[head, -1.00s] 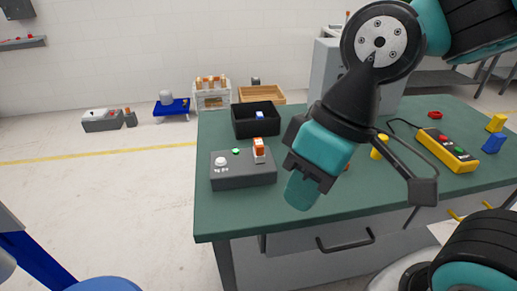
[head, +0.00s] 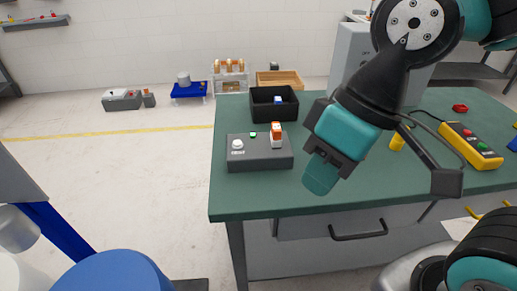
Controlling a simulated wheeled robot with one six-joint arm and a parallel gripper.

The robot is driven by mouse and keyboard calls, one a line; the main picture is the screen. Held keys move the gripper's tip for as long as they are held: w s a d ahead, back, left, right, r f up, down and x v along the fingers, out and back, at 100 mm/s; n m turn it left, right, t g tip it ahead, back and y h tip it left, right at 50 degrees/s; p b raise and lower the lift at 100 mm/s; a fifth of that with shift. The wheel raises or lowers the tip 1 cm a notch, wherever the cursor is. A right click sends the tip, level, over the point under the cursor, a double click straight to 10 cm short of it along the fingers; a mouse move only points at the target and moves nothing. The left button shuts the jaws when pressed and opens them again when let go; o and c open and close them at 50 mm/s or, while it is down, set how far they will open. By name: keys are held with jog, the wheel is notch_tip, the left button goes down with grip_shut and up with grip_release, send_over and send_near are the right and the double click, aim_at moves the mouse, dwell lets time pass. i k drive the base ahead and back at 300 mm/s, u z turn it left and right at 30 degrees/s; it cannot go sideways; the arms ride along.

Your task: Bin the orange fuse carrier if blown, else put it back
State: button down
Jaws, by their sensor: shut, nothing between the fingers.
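The orange fuse carrier (head: 276,129), orange on top and white below, stands upright at the right end of a dark grey tester box (head: 262,160) on the green table. The box also has a white round button (head: 238,144) and a small green light (head: 253,135), which looks lit. A black open bin (head: 289,112) stands behind the box with a small blue and white piece (head: 277,100) in it. My gripper (head: 320,180) is shut and empty, above the table to the right of the box and apart from it.
A yellow control box (head: 470,148) with red and green buttons lies on the right of the green table (head: 230,205). A yellow piece (head: 397,141) stands partly behind my arm. A grey cabinet (head: 352,60) stands behind. The table's front left is clear.

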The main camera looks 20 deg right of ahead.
aim_at(276, 131)
jog(key=z, duration=1.3)
jog(key=k, duration=0.8)
jog(key=u, duration=1)
jog(key=i, duration=1)
jog(key=z, duration=0.05)
